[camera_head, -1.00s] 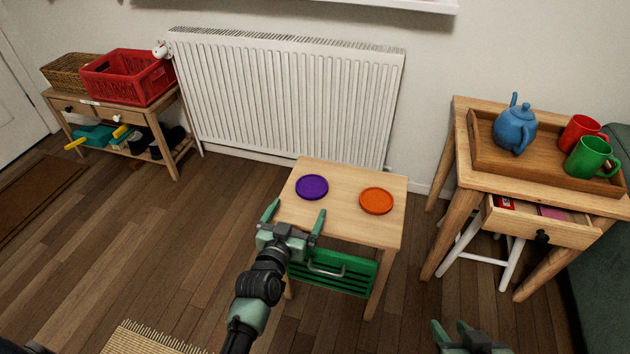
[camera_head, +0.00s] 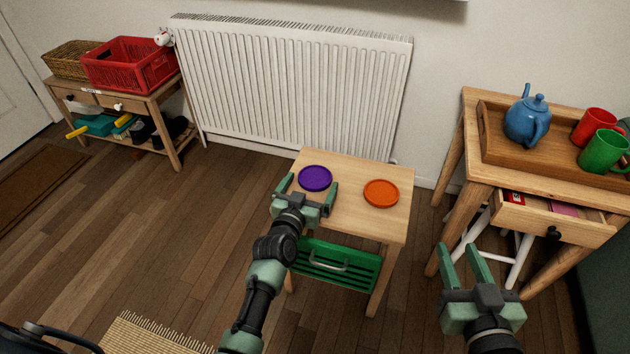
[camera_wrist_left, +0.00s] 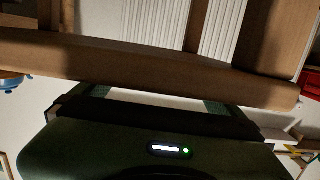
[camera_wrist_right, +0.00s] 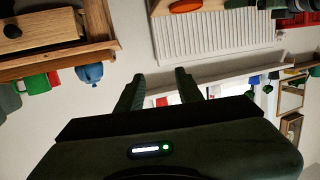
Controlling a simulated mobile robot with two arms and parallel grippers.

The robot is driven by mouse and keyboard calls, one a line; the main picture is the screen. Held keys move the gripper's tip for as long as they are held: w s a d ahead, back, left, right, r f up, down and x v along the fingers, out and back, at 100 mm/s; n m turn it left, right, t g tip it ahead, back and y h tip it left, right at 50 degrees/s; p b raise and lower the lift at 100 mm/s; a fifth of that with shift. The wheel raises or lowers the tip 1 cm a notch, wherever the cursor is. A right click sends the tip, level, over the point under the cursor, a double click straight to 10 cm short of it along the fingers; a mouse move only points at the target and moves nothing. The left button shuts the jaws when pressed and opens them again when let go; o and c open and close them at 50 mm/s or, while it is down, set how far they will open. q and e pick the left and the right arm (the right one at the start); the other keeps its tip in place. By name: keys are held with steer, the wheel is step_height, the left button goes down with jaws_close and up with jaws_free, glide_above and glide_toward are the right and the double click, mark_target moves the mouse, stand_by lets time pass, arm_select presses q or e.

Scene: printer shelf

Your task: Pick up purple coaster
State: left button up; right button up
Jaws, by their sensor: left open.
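The purple coaster (camera_head: 315,177) is a flat round disc lying on the left part of a small wooden table (camera_head: 345,215). My left gripper (camera_head: 307,189) is open and empty at the table's left side, its fingers spread to either side of the coaster's near part in the head view. I cannot tell its height over the tabletop. In the left wrist view a wooden table edge (camera_wrist_left: 150,68) crosses in front of the fingers, and the coaster does not show there. My right gripper (camera_head: 467,252) is open and empty, right of the small table.
An orange coaster (camera_head: 381,193) lies right of the purple one. At right, a taller table holds a tray (camera_head: 500,150) with a blue teapot (camera_head: 527,120) and mugs. Its open drawer (camera_head: 555,220) juts out.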

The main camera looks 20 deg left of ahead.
arm_select(q)
steer(key=shift+w+f, duration=0.1)
steer(key=shift+w, duration=0.75)
arm_select(e)
steer(key=shift+w+a+r+t, duration=0.2)
steer(key=shift+r+t, duration=0.25)
steer(key=shift+r, duration=0.35)
steer(key=shift+w+a+r+t, duration=0.15)
steer(key=shift+r+t, duration=0.3)
steer(key=shift+r, duration=0.35)
arm_select(q)
steer(key=shift+c, duration=0.3)
steer(key=c, duration=1.2)
arm_select(e)
steer(key=shift+f, duration=0.1)
